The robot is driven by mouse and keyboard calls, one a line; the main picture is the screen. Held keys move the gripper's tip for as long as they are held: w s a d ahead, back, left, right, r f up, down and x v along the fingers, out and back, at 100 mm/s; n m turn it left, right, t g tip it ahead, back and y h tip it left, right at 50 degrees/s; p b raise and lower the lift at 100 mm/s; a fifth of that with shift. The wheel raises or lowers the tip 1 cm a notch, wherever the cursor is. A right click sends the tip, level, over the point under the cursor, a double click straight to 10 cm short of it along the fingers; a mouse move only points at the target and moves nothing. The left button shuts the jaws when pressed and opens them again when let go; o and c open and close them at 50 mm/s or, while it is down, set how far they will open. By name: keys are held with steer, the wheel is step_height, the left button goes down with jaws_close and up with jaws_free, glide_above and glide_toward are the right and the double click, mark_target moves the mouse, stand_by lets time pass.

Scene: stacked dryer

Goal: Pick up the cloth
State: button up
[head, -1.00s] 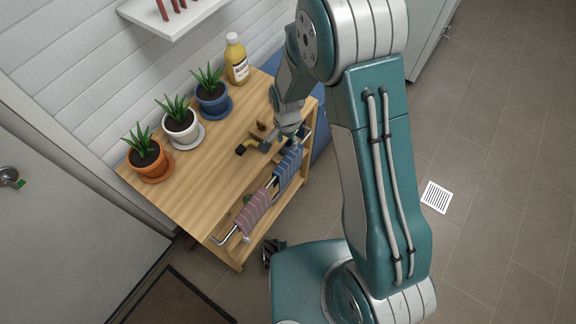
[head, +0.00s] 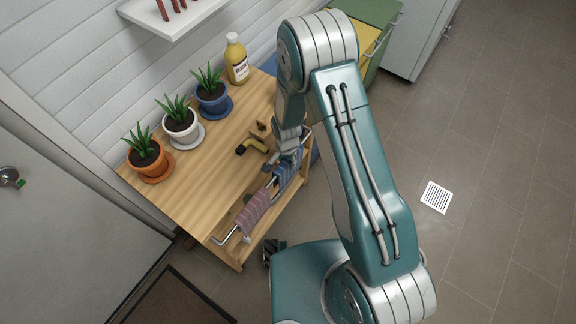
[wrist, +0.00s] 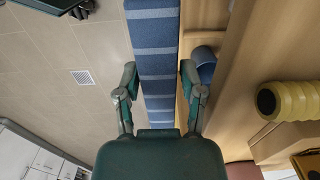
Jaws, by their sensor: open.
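A blue striped cloth (head: 286,170) hangs over the rail on the front side of the wooden table. A red striped cloth (head: 252,211) hangs on the same rail, nearer the front left. My gripper (wrist: 158,80) is open, with one finger on each side of the blue cloth, which also shows in the wrist view (wrist: 155,45). The fingers look apart from the cloth. In the head view, my arm hides part of the blue cloth's upper end and most of the gripper.
The wooden table (head: 205,190) bears several potted plants, a yellow bottle (head: 236,60) and a yellow-and-black tool (head: 252,147). The yellow ribbed thing shows close at right in the wrist view (wrist: 288,100). A shelf (head: 172,18) juts from the wall. Floor to the right is clear.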

jaws_close()
steer(key=shift+r, duration=0.15)
step_height(320, 180, up, 18)
stand_by(0.8)
